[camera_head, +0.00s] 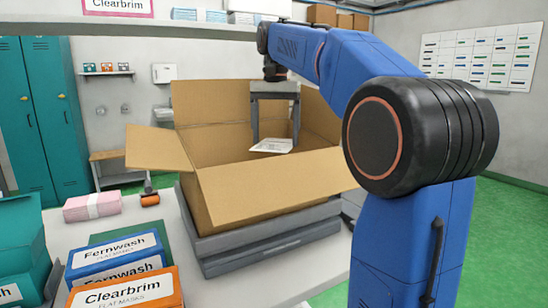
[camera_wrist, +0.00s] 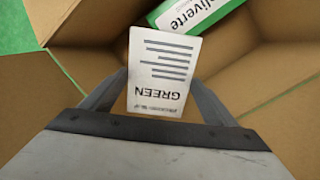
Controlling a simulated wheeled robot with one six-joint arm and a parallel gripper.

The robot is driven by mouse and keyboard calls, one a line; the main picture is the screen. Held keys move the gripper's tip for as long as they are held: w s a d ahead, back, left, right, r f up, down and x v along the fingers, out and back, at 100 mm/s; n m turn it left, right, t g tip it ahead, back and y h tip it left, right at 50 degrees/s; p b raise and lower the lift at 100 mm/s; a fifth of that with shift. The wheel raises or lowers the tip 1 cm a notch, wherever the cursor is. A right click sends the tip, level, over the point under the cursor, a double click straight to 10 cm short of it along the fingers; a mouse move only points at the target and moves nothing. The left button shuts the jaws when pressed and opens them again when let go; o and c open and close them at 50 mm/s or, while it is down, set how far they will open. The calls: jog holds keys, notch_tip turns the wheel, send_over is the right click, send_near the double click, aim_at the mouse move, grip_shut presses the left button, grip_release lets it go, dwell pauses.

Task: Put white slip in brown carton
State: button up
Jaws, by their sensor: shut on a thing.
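The white slip (camera_head: 272,146) is a small printed card; in the wrist view the slip (camera_wrist: 160,75) reads "GREEN" above several dark lines, seen upside down. My gripper (camera_head: 273,140) is shut on the slip and points down inside the mouth of the brown carton (camera_head: 270,185). The carton's flaps stand open, and it rests on a dark grey platform. In the wrist view the carton's walls (camera_wrist: 90,20) surround the slip, and a green and white box (camera_wrist: 190,15) lies inside, beyond the slip. The carton's floor is mostly hidden in the head view.
Blue Fernwash boxes (camera_head: 115,255), an orange Clearbrim box (camera_head: 125,292) and teal boxes (camera_head: 22,250) stand at the front left. A pink bundle (camera_head: 92,206) and an orange-ended tool (camera_head: 150,197) lie left of the carton. A shelf (camera_head: 130,27) spans above, behind.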

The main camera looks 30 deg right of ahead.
aim_at(275, 145)
jog(key=shift+f, duration=1.95)
jog(key=f, duration=0.3)
jog(key=shift+w, duration=0.35)
jog(key=shift+f, duration=0.55)
jog(key=o, duration=1)
jog(key=shift+r, duration=0.2)
notch_tip(275, 145, up, 13)
jog(key=shift+f, duration=0.1)
